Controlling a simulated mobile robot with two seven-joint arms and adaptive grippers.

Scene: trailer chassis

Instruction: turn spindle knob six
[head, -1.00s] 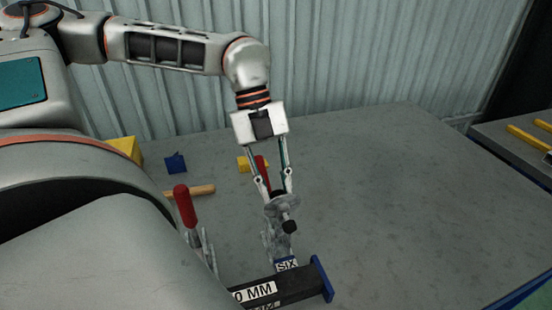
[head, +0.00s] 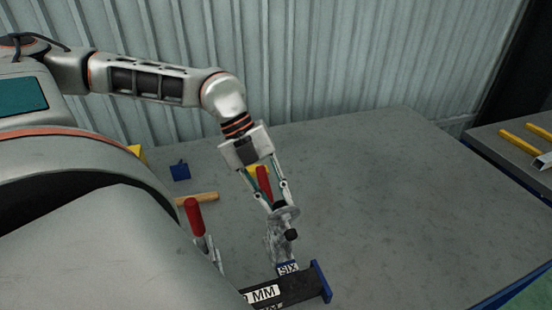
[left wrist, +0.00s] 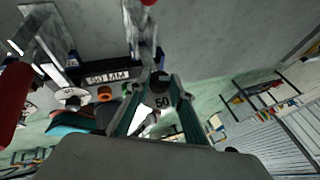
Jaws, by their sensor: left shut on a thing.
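The spindle knob is a grey disc (head: 285,214) with a small black handle (head: 291,235), on a grey metal stand above a label reading SIX (head: 288,268). My left gripper (head: 279,203) reaches down from the upper left, tilted, and is shut on the black hub just above the disc. In the left wrist view, the fingers (left wrist: 158,100) close around a dark round part marked with a number like 50 (left wrist: 161,100). The contact itself is partly hidden. My right gripper is not in view.
The stand rises from a dark bar (head: 290,290) with a blue end and an MM label. A red-handled clamp (head: 194,217) stands to the left; another red handle (head: 264,180) shows behind my fingers. A wooden handle (head: 197,199) and blue block (head: 180,171) lie behind. The table's right side is clear.

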